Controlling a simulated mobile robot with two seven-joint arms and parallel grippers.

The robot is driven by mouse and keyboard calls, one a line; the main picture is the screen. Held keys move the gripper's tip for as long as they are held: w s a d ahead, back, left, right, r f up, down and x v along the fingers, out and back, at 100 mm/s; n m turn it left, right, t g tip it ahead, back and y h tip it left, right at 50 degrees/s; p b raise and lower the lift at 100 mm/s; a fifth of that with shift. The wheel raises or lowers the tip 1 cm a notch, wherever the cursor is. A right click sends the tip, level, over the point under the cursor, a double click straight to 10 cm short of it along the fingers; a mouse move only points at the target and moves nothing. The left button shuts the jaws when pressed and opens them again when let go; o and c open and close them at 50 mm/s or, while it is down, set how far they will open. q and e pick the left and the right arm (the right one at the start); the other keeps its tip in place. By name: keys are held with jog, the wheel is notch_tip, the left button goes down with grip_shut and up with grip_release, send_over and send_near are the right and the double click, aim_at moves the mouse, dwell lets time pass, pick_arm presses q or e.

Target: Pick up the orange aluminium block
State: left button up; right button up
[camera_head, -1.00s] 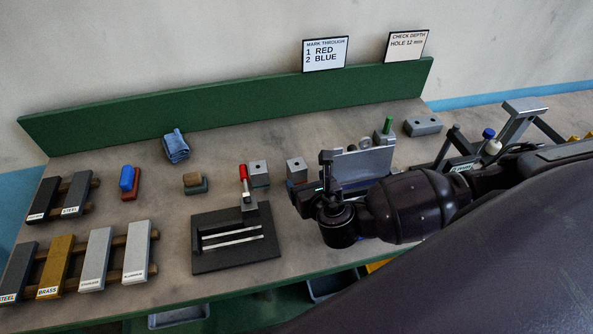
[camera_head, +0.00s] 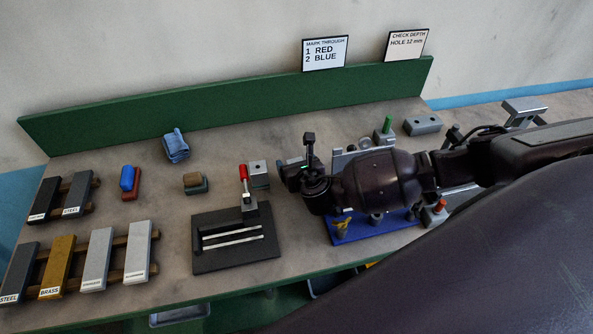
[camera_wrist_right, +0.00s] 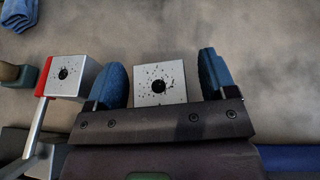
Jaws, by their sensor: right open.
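My right gripper (camera_head: 290,174) is above the bench, just right of the red-handled clamp. In the right wrist view its two blue fingers (camera_wrist_right: 162,68) are open, one on each side of a block (camera_wrist_right: 176,72) with a pale speckled top and a dark round hole. I cannot tell whether they touch it. No orange shows on this block from here; in the head view my gripper hides most or all of it. A similar grey block (camera_wrist_right: 92,80) stands to its left, outside the fingers; it also shows in the head view (camera_head: 258,168). My left gripper is not in view.
A blue plate (camera_head: 360,230) with posts lies under my right arm. Labelled bars (camera_head: 97,262) lie on racks at the left. A blue cloth (camera_head: 176,147) lies behind.

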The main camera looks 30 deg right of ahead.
jog(key=shift+c, duration=0.3)
jog(key=c, duration=1.1)
jog(key=shift+r, duration=0.1)
jog(key=shift+c, duration=0.2)
